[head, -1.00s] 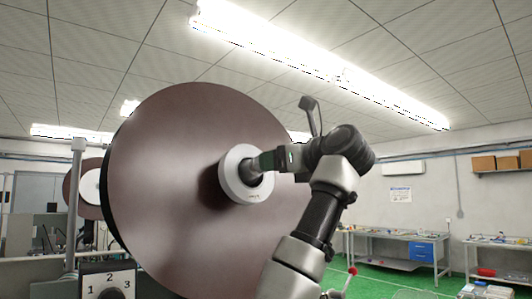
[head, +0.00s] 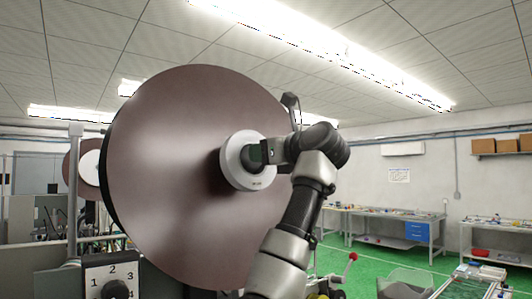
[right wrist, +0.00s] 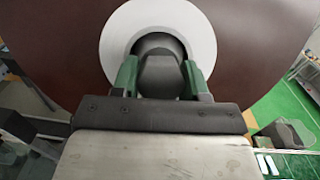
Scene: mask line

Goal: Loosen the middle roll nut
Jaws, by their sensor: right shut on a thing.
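A large brown roll (head: 165,175) stands upright on its edge in the head view, with a white ring (head: 236,175) at its centre. It also fills the back of the right wrist view (right wrist: 60,60). The dark nut (right wrist: 160,68) sits inside the white ring. My right gripper (head: 254,154) reaches in from the right. In the right wrist view its two green fingers (right wrist: 160,76) are shut on the nut from both sides. In the head view the nut is mostly hidden behind the fingers. My left gripper is not in view.
A dial panel (head: 112,277) with numbers is at lower left. A second, smaller roll (head: 88,172) stands behind at left. Workbenches (head: 385,228) line the back wall at right.

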